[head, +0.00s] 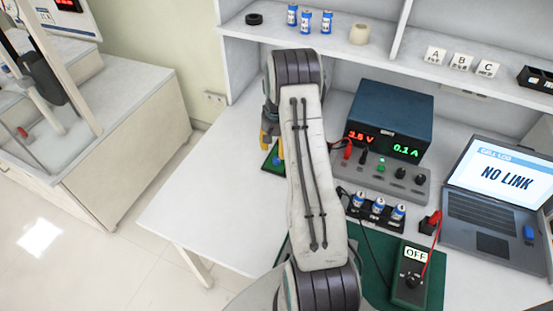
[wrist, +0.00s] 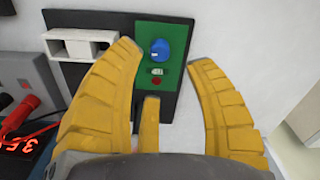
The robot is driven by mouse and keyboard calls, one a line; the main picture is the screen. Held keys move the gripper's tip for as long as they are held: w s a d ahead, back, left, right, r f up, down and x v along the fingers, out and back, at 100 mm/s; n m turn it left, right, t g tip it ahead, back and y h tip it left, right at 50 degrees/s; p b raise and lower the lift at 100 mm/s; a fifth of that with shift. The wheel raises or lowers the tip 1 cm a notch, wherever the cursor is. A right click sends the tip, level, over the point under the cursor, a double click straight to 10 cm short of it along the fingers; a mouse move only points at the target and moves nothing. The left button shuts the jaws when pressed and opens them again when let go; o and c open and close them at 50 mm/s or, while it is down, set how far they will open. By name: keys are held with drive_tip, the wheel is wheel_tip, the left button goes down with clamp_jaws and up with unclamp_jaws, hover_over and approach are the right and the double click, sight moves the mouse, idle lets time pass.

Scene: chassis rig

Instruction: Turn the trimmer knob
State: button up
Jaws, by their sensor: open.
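The trimmer knob (wrist: 160,46) is a round blue knob on a small green board (wrist: 178,84) in the wrist view. Below it on the board are a small pale part and a dark red button-like dot. My gripper (wrist: 164,56) is open, its yellow fingers spread on either side of the board in the picture. The knob shows between the fingertips with a gap on both sides. How far the tips are above the board I cannot tell. In the head view my arm partly covers the board (head: 269,165), and my yellow gripper (head: 265,139) is beside it.
A white block with openings (wrist: 80,43) sits left of the board. The power supply (head: 390,115) shows 3.5 V and 0.1 A, with leads in front. A meter (head: 411,285) reads OFF, and a laptop (head: 497,185) reads NO LINK. The table's left part (head: 200,205) is clear.

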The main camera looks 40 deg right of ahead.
sight(276, 159)
drive_tip(key=shift+f+p, duration=0.5)
drive_tip(key=shift+f, duration=2.7)
clamp_jaws()
